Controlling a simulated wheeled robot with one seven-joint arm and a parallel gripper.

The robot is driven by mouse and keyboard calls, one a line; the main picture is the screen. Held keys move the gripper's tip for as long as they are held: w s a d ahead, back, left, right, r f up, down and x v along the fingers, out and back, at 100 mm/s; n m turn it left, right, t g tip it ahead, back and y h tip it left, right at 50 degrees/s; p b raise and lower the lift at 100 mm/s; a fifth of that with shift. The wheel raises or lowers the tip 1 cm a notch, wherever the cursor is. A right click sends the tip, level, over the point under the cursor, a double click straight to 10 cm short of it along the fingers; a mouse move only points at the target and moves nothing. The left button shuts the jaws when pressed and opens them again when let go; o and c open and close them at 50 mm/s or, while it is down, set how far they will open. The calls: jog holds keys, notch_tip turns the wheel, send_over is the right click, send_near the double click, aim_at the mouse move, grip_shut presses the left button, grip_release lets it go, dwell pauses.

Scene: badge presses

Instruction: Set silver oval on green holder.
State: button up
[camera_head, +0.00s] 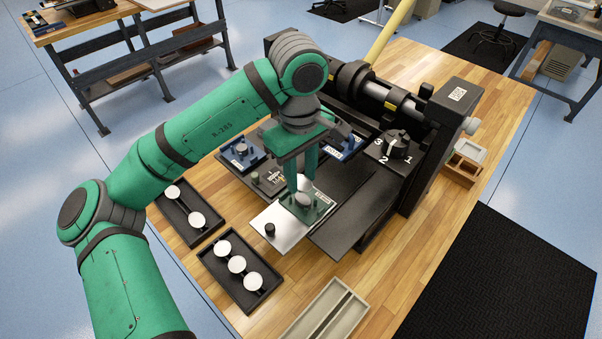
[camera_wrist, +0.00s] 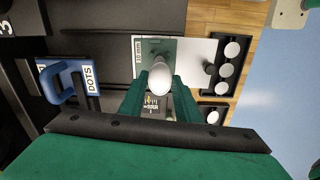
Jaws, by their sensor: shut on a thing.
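The silver oval (camera_wrist: 159,79) is between my fingertips in the wrist view. In the head view it is a pale shape (camera_head: 304,183) between the fingers. My gripper (camera_head: 305,181) is shut on it, pointing down; the gripper also shows in the wrist view (camera_wrist: 159,85). The green holder (camera_head: 318,212) sits on a white plate (camera_head: 276,241), just below and in front of the fingers. A grey rounded top (camera_head: 302,199) shows on the holder. In the wrist view the green holder (camera_wrist: 143,47) is partly behind the oval. Whether oval and holder touch I cannot tell.
A blue holder (camera_head: 242,160) and a blue DOTS holder (camera_head: 342,151) flank the arm. The black press (camera_head: 435,130) with a numbered dial (camera_head: 397,143) stands right. Two black trays (camera_head: 262,294) (camera_head: 184,237) hold white discs. A black knob (camera_head: 269,229) rises from the plate.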

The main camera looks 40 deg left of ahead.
jog(key=shift+w+d+f, duration=0.1)
jog(key=shift+w+f, duration=0.05)
jog(key=shift+f, duration=2.5)
jog(key=shift+d, duration=0.1)
jog(key=shift+w, duration=0.1)
jog(key=shift+s, duration=0.3)
jog(key=o, duration=1.1)
